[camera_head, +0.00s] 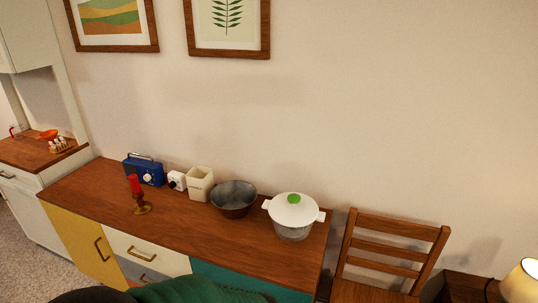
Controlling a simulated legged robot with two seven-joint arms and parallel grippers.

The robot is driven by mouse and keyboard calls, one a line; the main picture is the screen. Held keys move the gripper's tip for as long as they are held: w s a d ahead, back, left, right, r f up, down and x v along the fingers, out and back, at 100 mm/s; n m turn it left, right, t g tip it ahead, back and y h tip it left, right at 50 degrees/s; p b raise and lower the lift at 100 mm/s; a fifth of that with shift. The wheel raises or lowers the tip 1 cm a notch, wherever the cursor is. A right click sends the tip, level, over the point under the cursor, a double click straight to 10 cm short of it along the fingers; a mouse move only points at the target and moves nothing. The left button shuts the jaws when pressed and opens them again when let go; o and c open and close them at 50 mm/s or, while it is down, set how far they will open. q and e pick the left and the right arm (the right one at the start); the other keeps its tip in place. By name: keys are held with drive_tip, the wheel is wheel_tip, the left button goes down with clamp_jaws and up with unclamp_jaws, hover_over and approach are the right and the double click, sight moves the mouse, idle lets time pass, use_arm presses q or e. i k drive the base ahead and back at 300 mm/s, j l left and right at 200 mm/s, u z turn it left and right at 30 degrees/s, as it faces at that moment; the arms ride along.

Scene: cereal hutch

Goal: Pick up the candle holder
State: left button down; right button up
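The candle holder (141,209) is a small brass-coloured piece with a red candle (135,184) upright in it. Neither of my grippers shows in the head view.
Behind it stand a blue radio (146,172), a small white device (177,181) and a cream canister (200,184). A dark bowl (234,200) and a white-lidded pot (293,213) stand to the right. A wooden chair (390,255) is beside the sideboard. Clear wood surrounds the holder.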

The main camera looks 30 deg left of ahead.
sight(142, 207)
drive_tip(key=u, duration=2.1)
drive_tip(key=i+j+z, duration=0.2)
drive_tip(key=i+j, duration=0.25)
drive_tip(key=i, duration=0.15)
